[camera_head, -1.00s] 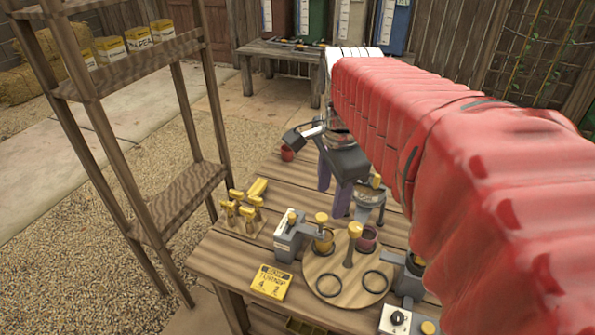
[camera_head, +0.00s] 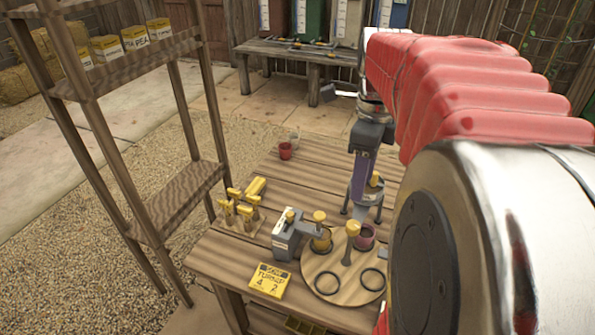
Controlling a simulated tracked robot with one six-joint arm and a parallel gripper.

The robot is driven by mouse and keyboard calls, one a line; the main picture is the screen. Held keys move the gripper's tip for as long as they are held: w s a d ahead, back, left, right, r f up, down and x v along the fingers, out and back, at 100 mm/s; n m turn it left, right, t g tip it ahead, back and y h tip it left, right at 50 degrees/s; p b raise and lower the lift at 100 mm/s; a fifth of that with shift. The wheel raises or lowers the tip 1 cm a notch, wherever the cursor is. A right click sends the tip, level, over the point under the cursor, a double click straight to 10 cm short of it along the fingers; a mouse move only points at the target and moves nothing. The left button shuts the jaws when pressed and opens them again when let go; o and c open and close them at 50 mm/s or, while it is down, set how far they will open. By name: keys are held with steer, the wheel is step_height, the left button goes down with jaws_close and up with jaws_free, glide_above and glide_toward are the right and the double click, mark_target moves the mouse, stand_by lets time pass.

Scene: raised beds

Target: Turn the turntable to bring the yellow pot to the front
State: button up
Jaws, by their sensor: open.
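The turntable (camera_head: 340,292) is a round wooden disc near the front of the table. A knob-topped post (camera_head: 349,248) stands near its middle. The yellow pot (camera_head: 321,243) is at its back left, beneath a yellow-knobbed arm of the grey device. A dark red pot (camera_head: 366,238) is at its back right. Two black rings (camera_head: 327,284) mark empty places on the front half. My gripper (camera_head: 358,192) points down behind the turntable, open and empty. Its purple-padded fingers show nearly edge-on, so the gap is hidden.
A grey device (camera_head: 287,240) stands left of the turntable, beside a yellow turnip card (camera_head: 270,280). Several yellow-topped tools (camera_head: 240,210) are further left. Red (camera_head: 285,151) and pale cups stand at the back. A grey stand (camera_head: 372,207) is close to my gripper. My arm hides the right side.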

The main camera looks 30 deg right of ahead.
mark_target(354, 225)
step_height(354, 225, down, 14)
steer(key=shift+r, duration=0.25)
stand_by(0.4)
steer(key=shift+c, duration=0.5)
